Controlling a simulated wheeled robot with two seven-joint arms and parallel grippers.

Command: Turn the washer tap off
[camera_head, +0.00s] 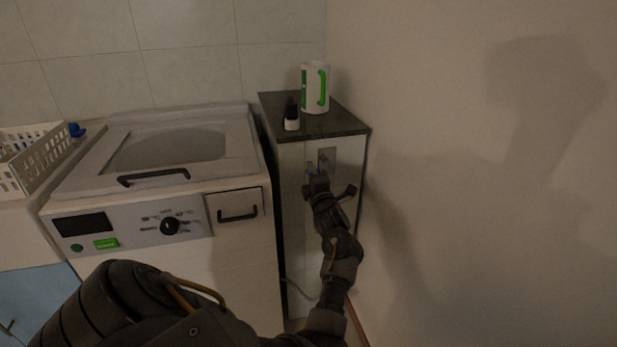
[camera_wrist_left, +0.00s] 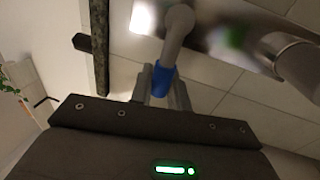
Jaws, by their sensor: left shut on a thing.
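The washer tap is a grey metal fitting on a shiny wall plate (camera_head: 327,155) on the front of the tiled block right of the washing machine (camera_head: 240,270). In the left wrist view, a grey tap lever (camera_wrist_left: 178,30) has a blue end (camera_wrist_left: 162,82). My left gripper (camera_head: 314,180) reaches the tap from below. In the wrist view its fingers (camera_wrist_left: 162,92) are shut on the blue end. In the head view the gripper hides much of the tap. My right gripper is not in view.
A bare wall (camera_head: 480,200) is close on the right. A white basket (camera_head: 35,150) stands at far left.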

